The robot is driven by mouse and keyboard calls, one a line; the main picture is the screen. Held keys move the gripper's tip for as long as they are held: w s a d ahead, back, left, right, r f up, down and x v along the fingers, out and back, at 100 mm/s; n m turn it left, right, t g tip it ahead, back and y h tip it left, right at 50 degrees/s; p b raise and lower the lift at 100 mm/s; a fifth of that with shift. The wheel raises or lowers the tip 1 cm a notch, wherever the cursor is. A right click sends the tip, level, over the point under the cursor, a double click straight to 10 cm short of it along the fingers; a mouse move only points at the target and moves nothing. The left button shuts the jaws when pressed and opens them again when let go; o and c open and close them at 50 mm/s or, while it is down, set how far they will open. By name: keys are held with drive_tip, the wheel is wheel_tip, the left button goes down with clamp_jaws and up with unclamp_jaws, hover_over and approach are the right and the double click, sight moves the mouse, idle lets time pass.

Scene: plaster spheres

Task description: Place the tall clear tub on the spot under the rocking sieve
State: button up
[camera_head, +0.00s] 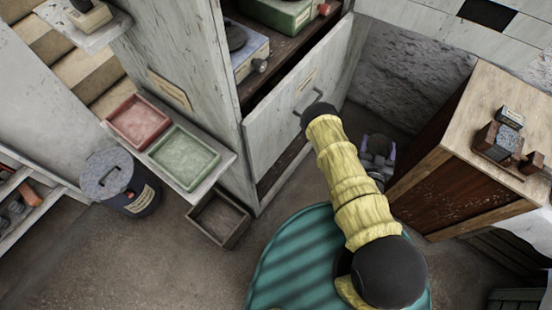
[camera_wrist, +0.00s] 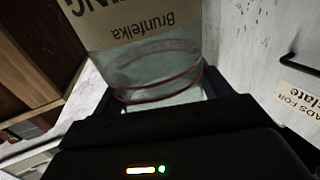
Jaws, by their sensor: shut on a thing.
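The clear tub (camera_wrist: 165,78) fills the upper middle of the wrist view. It has a brown paper label with upside-down lettering, "Brunfelka", and reddish lines around its clear wall. My gripper (camera_wrist: 162,101) is shut on the tub, with its dark jaws around the end nearest the camera. The tub's far end is cut off by the frame. In the head view, my yellow-sleeved arm reaches toward the pale cabinet, and I cannot make out the tub clearly there. I cannot identify the rocking sieve or the spot under it in either view.
A pale cabinet door (camera_head: 290,110) with a handle stands beside my arm. A wooden cabinet (camera_head: 465,125) with small blocks on top is at right. Red (camera_head: 138,120) and green (camera_head: 184,157) trays, a lidded bin (camera_head: 125,185) and an open box (camera_head: 219,218) are at left.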

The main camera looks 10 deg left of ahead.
drive_tip(key=w+a+f+y+b, duration=0.1)
drive_tip(key=w+a+f+b, duration=0.15)
drive_tip(key=f+b, duration=0.6)
drive_tip(key=w+a+f+n+b, duration=0.1)
drive_tip(key=w+a+f+b, duration=0.15)
drive_tip(key=f+b, duration=0.65)
drive_tip(key=w+a+f+y+b, duration=0.15)
drive_tip(key=a+f+b, duration=0.25)
drive_tip(key=f+b, duration=0.5)
drive_tip(key=s+a+f+n+g+y+b, duration=0.1)
drive_tip(key=s+a+f+n+y+b, duration=0.1)
drive_tip(key=a+f+b, duration=0.3)
drive_tip(key=s+a+f+n+g+y+b, duration=0.1)
drive_tip(key=a+f+b, duration=0.4)
drive_tip(key=a+b, duration=0.5)
drive_tip(key=s+a+f+n+g+y+b, duration=0.1)
drive_tip(key=s+a+f+n+y+b, duration=0.2)
drive_tip(key=a+f+y+b, duration=0.2)
drive_tip(key=a+b, duration=0.3)
drive_tip(key=a, duration=0.3)
drive_tip(key=shift+s+a+f, duration=0.15)
drive_tip(key=shift+s+a, duration=0.05)
drive_tip(key=shift+a, duration=0.15)
drive_tip(key=shift+y, duration=0.25)
drive_tip(key=b+x, duration=0.6)
drive_tip(key=x, duration=1.1)
